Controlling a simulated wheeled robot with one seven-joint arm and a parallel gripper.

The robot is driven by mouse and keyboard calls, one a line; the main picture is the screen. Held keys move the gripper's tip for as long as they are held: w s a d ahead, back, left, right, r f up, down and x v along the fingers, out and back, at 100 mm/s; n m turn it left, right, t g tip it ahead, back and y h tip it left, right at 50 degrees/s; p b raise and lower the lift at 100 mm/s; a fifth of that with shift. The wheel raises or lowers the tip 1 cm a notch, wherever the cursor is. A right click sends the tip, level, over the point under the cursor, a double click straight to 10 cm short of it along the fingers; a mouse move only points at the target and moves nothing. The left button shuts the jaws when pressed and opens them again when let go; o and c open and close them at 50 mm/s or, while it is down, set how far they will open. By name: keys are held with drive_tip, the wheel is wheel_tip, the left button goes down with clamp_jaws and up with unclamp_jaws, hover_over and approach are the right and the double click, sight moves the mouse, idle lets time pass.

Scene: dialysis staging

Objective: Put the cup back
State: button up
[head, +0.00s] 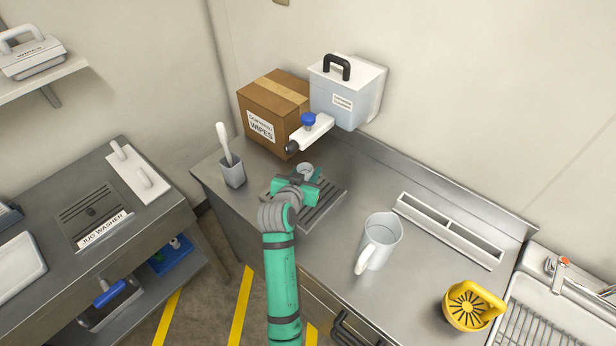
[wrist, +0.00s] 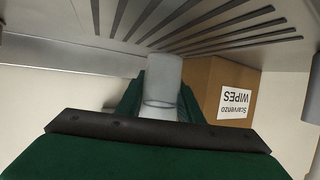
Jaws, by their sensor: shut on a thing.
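My green gripper (head: 296,184) is shut on a small grey-white cup (head: 305,171). In the head view the cup's round top shows between the fingers, just over the slotted drip tray (head: 328,203) and below the dispenser tap. In the wrist view the cup (wrist: 161,86) stands between the green fingers (wrist: 160,103). I cannot tell whether the cup touches the tray. The dispenser (head: 348,95) is a pale box with a black handle, and its tap has a blue knob (head: 308,120).
A cardboard wipes box (head: 272,112) stands behind the gripper. A grey holder with a brush (head: 232,172) is at left. A white jug (head: 380,241), a long divided tray (head: 449,230) and a yellow slotted item (head: 470,307) are at right. Bare counter lies around the jug.

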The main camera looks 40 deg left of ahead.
drive_tip(key=shift+f, duration=1.25)
drive_tip(key=o, duration=1.1)
drive_tip(key=v, duration=1.2)
drive_tip(key=shift+r, duration=0.15)
